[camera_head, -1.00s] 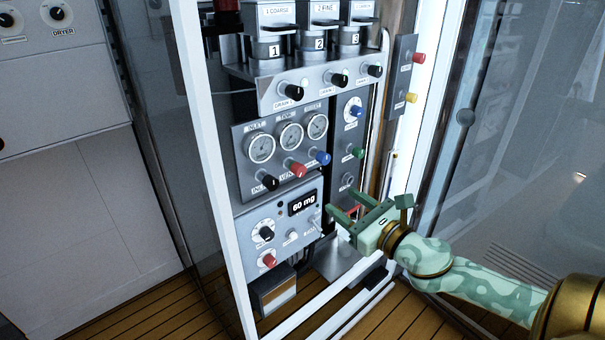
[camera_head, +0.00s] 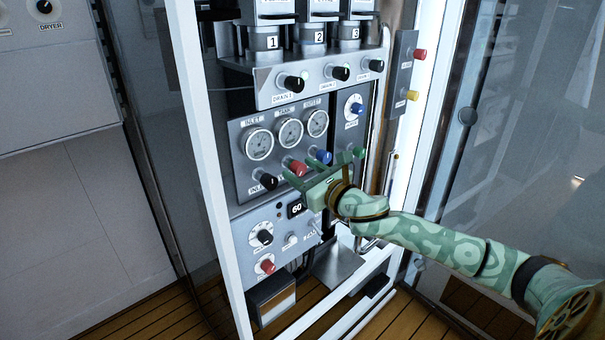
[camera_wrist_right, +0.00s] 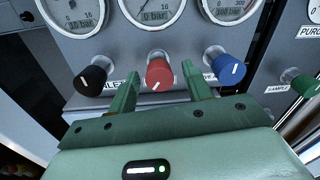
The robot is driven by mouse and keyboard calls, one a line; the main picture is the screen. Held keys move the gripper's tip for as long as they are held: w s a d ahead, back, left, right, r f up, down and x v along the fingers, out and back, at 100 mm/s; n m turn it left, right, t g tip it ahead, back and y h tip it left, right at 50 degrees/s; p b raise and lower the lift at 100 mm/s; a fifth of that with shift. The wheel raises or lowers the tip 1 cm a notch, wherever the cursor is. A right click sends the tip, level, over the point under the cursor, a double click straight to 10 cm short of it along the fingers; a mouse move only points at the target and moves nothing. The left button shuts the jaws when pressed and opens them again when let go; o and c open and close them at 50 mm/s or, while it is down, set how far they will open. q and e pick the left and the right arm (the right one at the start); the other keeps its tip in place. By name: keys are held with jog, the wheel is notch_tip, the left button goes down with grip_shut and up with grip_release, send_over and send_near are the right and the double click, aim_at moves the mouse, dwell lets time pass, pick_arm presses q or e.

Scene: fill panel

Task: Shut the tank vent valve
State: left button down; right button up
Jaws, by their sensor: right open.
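The red knob (camera_head: 298,168) sits in the middle of the row below the three gauges, under the tank gauge (camera_head: 290,132). I take it for the tank vent valve; its label is now mostly hidden. My right gripper (camera_wrist_right: 161,84) is open. Its two fingers point at the panel, one on each side of the red knob in that view. I cannot tell whether they touch it. In the head view the right gripper (camera_head: 301,171) covers part of the panel. My left gripper is not in view.
A black knob (camera_wrist_right: 90,78) is close on the left and a blue knob (camera_wrist_right: 230,69) close on the right. A green knob (camera_wrist_right: 304,86) is further right. Above are drain knobs (camera_head: 291,83); below is the 60 mg display (camera_head: 297,208). A white frame post (camera_head: 205,160) stands left.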

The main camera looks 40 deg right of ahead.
jog(key=c, duration=1)
